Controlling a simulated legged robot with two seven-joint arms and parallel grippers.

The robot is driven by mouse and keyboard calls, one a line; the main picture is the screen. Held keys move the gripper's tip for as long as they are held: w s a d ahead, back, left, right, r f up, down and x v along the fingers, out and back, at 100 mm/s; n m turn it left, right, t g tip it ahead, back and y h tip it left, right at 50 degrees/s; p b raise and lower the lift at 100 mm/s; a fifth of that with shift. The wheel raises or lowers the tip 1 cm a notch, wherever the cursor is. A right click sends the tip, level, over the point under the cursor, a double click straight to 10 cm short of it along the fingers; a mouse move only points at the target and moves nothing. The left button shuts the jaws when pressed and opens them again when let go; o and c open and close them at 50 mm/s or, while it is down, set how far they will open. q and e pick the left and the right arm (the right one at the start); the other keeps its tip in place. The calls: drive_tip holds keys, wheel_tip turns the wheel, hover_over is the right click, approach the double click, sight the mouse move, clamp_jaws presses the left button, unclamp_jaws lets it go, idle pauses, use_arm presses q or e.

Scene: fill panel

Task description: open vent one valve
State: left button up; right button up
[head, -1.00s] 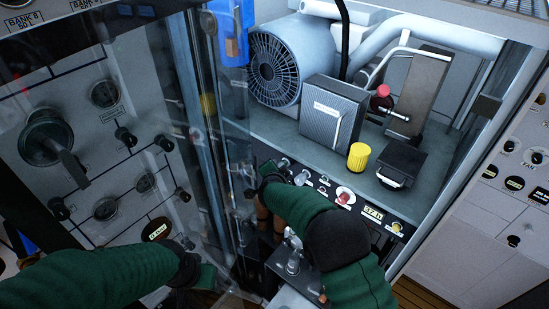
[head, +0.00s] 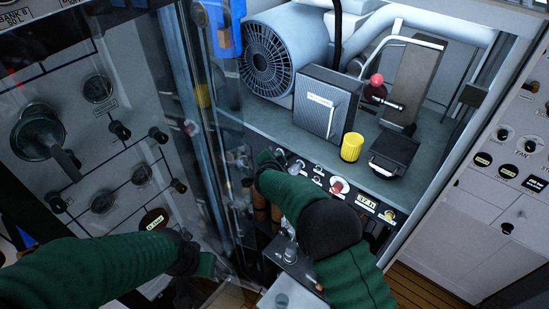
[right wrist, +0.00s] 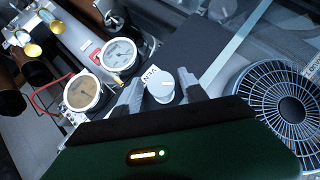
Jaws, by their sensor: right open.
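The vent valve knob (right wrist: 161,89) is a small pale round knob beside a white label whose readable letters look like "VEN". In the right wrist view it sits between the two fingertips of my right gripper (right wrist: 160,92). The jaws are open, one finger on each side of the knob; I cannot tell whether either touches it. In the head view my right gripper (head: 266,160) is at the left end of the panel's front row of controls, and hides the knob. My left gripper (head: 205,265) is low in front of the clear door; its jaw state is unclear.
Two round gauges (right wrist: 100,75) are beside the knob. A fan housing (head: 268,62), yellow cap (head: 351,146) and red knob (head: 339,185) are nearby. The clear door (head: 215,150) stands left of the right gripper. Another valve panel (head: 100,150) is at left.

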drive_tip(key=shift+s+a+r+b, duration=0.1)
drive_tip(key=shift+s+a+b, duration=0.05)
drive_tip(key=shift+s+b, duration=0.15)
drive_tip(key=b+v, duration=0.4)
drive_tip(key=v, duration=1.2)
drive_tip(key=shift+d+b, duration=0.25)
drive_tip(key=shift+b, duration=0.15)
drive_tip(key=shift+r, duration=0.1)
